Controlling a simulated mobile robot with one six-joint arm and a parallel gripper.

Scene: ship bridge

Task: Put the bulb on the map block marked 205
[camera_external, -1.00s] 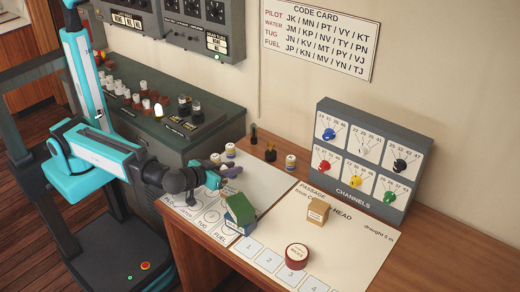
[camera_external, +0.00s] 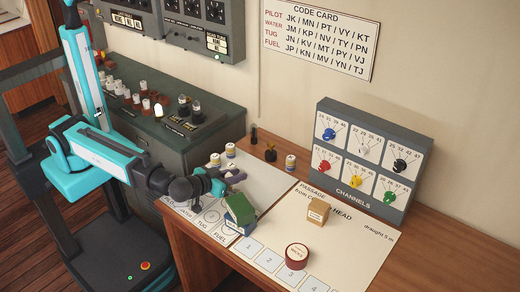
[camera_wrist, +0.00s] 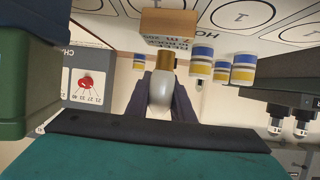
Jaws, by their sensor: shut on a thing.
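A bulb (camera_wrist: 160,92) with a pale grey glass and a brass base shows in the wrist view between the dark fingers of my gripper (camera_wrist: 161,100). In the outside view my gripper (camera_external: 236,176) is above the left part of the desk, just behind a green and blue block (camera_external: 240,208). The bulb cannot be made out there. The green block (camera_wrist: 22,95) also fills the left edge of the wrist view. A tan block (camera_external: 318,210) stands on the passage chart.
A red round tin (camera_external: 297,256) stands on the passage chart (camera_external: 355,240). A grey channels panel (camera_external: 372,150) rises behind the chart. The chart's right part is bare.

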